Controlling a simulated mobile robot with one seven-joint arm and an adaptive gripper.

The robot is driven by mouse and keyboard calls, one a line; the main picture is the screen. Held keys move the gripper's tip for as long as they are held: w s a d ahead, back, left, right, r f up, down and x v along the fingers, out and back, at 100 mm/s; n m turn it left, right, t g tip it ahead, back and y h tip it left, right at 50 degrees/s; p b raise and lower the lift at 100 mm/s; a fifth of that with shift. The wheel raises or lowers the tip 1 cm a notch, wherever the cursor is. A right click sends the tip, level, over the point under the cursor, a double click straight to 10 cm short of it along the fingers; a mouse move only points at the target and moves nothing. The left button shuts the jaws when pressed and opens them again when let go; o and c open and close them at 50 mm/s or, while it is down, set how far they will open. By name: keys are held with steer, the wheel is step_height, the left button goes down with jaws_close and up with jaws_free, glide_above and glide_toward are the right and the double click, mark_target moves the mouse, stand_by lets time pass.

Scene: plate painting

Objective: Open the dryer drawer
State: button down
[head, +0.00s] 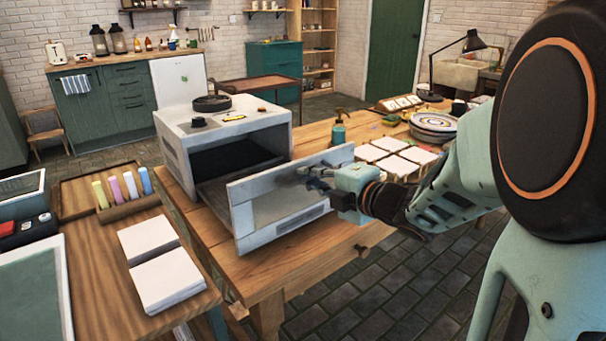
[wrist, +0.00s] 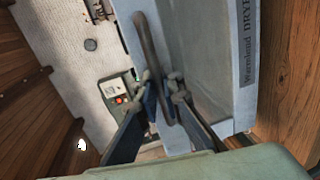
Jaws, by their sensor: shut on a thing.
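The dryer (head: 222,135) is a white box on the wooden table, with a dark opening in its front. Its drawer (head: 252,213) stands pulled out, with a gap between the drawer's front panel and the body. My gripper (head: 322,182) is at the outer face of the front panel. In the wrist view, my gripper (wrist: 163,103) has its fingers closed around the dark bar handle (wrist: 150,45) of the drawer front (wrist: 243,50), which bears the lettering "DRYER". In the head view the handle is mostly hidden by my fingers.
The wooden table (head: 318,249) carries white tiles (head: 397,166) and stacked plates (head: 434,122) to the right. A side table (head: 100,275) at left holds white square stacks (head: 165,280) and coloured bottles (head: 130,186). Dark floor (head: 400,290) is open in front.

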steer(key=c, duration=2.3)
jaws_free()
steer(key=v, duration=0.7)
steer(key=shift+s+d, duration=0.2)
